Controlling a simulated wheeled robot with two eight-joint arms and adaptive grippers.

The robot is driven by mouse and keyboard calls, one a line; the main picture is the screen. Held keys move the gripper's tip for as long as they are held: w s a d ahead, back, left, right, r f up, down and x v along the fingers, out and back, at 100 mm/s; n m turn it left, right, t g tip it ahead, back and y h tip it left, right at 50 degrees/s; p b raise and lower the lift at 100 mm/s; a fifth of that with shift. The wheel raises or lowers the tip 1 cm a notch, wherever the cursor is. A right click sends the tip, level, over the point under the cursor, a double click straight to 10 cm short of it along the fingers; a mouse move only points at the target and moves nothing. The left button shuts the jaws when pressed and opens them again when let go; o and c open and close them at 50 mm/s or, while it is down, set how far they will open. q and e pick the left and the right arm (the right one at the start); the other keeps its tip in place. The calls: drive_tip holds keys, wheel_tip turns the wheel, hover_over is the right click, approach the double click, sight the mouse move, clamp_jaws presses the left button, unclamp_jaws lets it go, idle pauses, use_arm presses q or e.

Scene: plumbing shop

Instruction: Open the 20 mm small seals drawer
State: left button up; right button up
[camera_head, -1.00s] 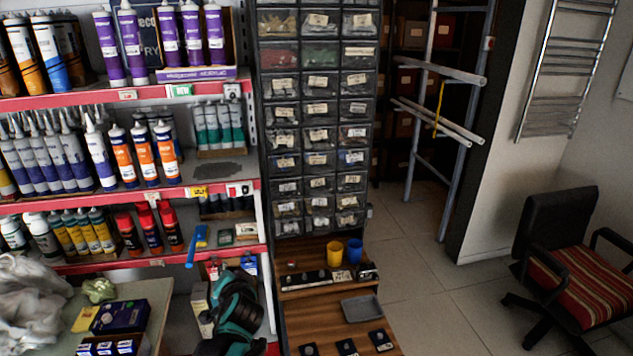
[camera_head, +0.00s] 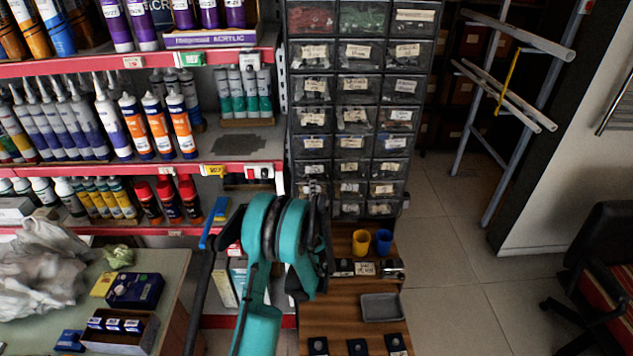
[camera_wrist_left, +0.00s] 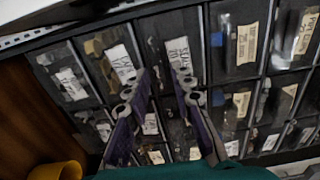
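The drawer cabinet (camera_head: 346,101) is a tall dark block of small drawers with clear fronts and pale labels. I cannot read which label names the 20 mm small seals. The drawers look shut. My left gripper (camera_head: 318,187) is in front of the cabinet's lower left drawers, with my teal arm hiding part of them. In the left wrist view my left gripper (camera_wrist_left: 161,82) is open, its two dark fingers apart with nothing between them. The fingers point at labelled drawer fronts (camera_wrist_left: 176,57); contact cannot be told. My right gripper is not in view.
Below the cabinet, a wooden ledge holds a yellow cup (camera_head: 361,242), a blue cup (camera_head: 383,241) and a grey tray (camera_head: 381,307). Left are red-edged shelves (camera_head: 140,175) with tubes and cans, and a table (camera_head: 165,268) with boxes. Floor (camera_head: 450,260) is free at right.

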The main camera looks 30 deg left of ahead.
use_arm(q)
drive_tip(key=shift+x, duration=2.25)
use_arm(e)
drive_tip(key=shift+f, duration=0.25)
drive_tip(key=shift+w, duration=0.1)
use_arm(q)
clamp_jaws()
